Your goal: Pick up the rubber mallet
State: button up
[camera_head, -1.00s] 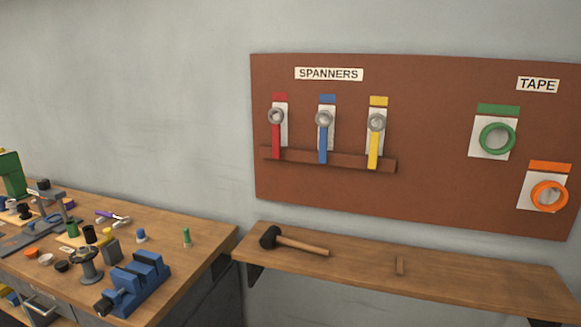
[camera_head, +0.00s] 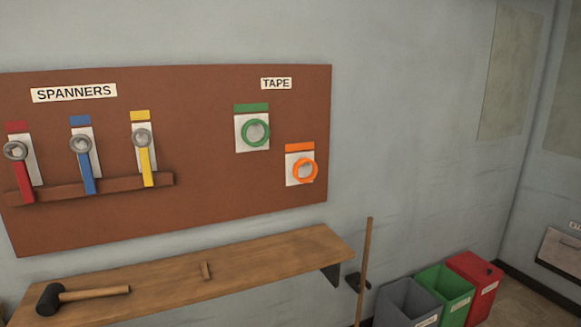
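The rubber mallet (camera_head: 82,295) lies on its side on the wooden shelf (camera_head: 260,262), at the shelf's left part in the head view. Its black head (camera_head: 50,299) is at the left and its wooden handle points right. Nothing touches it or covers it. My gripper is not in view.
A brown board (camera_head: 205,160) above holds spanners and tape rolls. A broom-like stick (camera_head: 365,265) stands at the shelf's right end, beside grey (camera_head: 405,303), green (camera_head: 447,293) and red (camera_head: 478,284) bins.

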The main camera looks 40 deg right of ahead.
aim_at(53, 293)
jog(key=k, duration=0.65)
jog(key=u, duration=0.5)
jog(key=i, duration=0.75)
jog(key=u, duration=0.95)
jog(key=i, duration=0.7)
jog(key=u, duration=0.5)
jog(key=i, duration=0.95)
jog(key=u, duration=0.2)
